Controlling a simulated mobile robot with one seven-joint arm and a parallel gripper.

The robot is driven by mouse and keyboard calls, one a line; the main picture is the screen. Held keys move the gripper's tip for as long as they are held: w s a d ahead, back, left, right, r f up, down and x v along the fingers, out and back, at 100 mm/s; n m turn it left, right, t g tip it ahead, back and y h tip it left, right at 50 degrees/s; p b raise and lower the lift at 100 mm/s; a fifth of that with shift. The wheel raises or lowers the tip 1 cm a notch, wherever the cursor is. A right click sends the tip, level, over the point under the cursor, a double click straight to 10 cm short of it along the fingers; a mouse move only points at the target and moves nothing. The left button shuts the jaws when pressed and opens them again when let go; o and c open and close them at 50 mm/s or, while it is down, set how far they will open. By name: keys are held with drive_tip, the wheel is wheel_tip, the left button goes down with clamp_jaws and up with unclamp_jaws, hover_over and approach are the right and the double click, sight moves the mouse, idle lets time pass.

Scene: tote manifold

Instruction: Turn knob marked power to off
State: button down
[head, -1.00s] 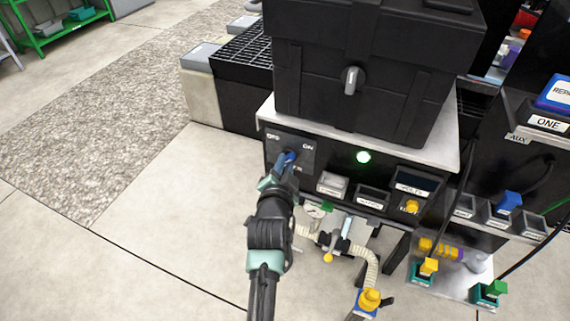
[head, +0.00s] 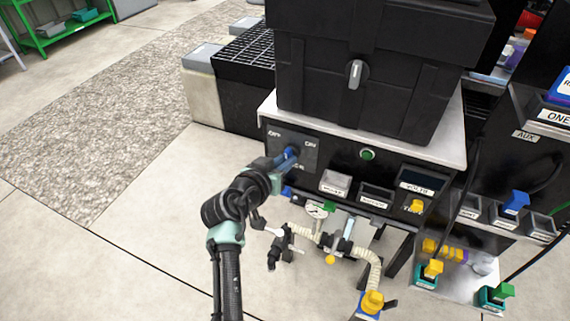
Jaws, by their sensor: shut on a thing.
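The power knob (head: 291,152) is a blue handle on the dark front panel (head: 328,150), with OFF printed at its upper left and ON at its upper right. My gripper (head: 285,159) reaches it from the lower left and is shut on the knob. The fingers hide part of the knob and of the label below it, so its exact pointing is hard to read. The round green indicator (head: 367,155) on the panel looks dark green, not glowing.
A big black case (head: 380,70) with a grey latch stands on the panel's top. Labelled slots and a yellow knob (head: 417,206) are to the right. Hoses and a valve (head: 335,243) hang below. The floor at left is clear.

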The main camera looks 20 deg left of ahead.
drive_tip(key=shift+a+f+n+h+b, duration=0.1)
drive_tip(key=shift+n+h+b, duration=0.65)
drive_tip(key=shift+n, duration=0.5)
drive_tip(key=shift+a+f+n+h+b, duration=0.1)
drive_tip(key=shift+n+h+b, duration=0.65)
drive_tip(key=shift+n, duration=0.5)
drive_tip(key=shift+t, duration=0.3)
drive_tip(key=c, duration=0.8)
unclamp_jaws()
drive_tip(key=p+v, duration=0.3)
drive_tip(key=v, duration=1)
drive_tip(key=shift+a+p, duration=0.1)
drive_tip(key=shift+p, duration=0.25)
drive_tip(key=shift+w, duration=0.1)
